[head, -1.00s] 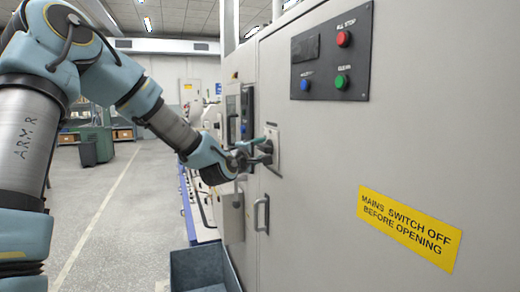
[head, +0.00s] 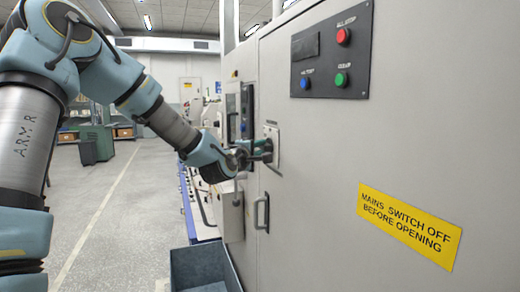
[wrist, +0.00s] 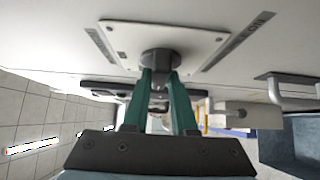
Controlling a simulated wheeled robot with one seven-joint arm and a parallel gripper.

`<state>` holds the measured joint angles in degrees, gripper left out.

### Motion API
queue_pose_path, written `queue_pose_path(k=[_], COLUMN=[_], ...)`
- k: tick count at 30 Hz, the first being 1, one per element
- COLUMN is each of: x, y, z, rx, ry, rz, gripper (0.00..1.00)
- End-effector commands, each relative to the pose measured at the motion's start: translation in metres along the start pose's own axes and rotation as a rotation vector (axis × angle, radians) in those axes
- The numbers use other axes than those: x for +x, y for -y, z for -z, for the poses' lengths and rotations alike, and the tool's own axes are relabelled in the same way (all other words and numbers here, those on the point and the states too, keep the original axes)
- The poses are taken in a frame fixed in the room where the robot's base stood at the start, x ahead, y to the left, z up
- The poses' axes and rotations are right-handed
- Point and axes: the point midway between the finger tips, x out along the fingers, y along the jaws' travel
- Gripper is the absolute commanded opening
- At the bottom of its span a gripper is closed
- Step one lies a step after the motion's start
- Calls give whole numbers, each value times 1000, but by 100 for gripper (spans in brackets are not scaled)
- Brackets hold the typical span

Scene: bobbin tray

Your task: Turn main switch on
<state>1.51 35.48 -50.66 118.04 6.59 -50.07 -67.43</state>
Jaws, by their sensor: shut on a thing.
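The main switch is a dark round knob (wrist: 158,60) on a pale square plate (wrist: 190,42) with screws at its corners. The plate also shows on the grey cabinet's face in the head view (head: 272,133). My gripper (wrist: 160,82) reaches it from the left, with its two green fingers shut on the knob's handle. The gripper also shows in the head view (head: 262,150), where it covers much of the knob. Lettering on the cabinet beside the plate appears to end in "ON". The handle's exact angle is hidden between the fingers.
Above the switch is a dark panel (head: 331,55) with red, blue and green buttons. A yellow warning label (head: 408,228) is at lower right. A door handle (head: 262,213) sticks out below the switch. A dark blue bin (head: 205,268) stands on the floor. Floor at left is open.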

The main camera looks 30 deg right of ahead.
Motion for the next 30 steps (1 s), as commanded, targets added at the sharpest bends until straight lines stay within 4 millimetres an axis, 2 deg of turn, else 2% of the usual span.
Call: queue_pose_path(k=[11, 30], x=[0, 2], y=[10, 22], z=[0, 2], rx=[78, 441], ry=[0, -1], rz=[-78, -442], gripper=[0, 0])
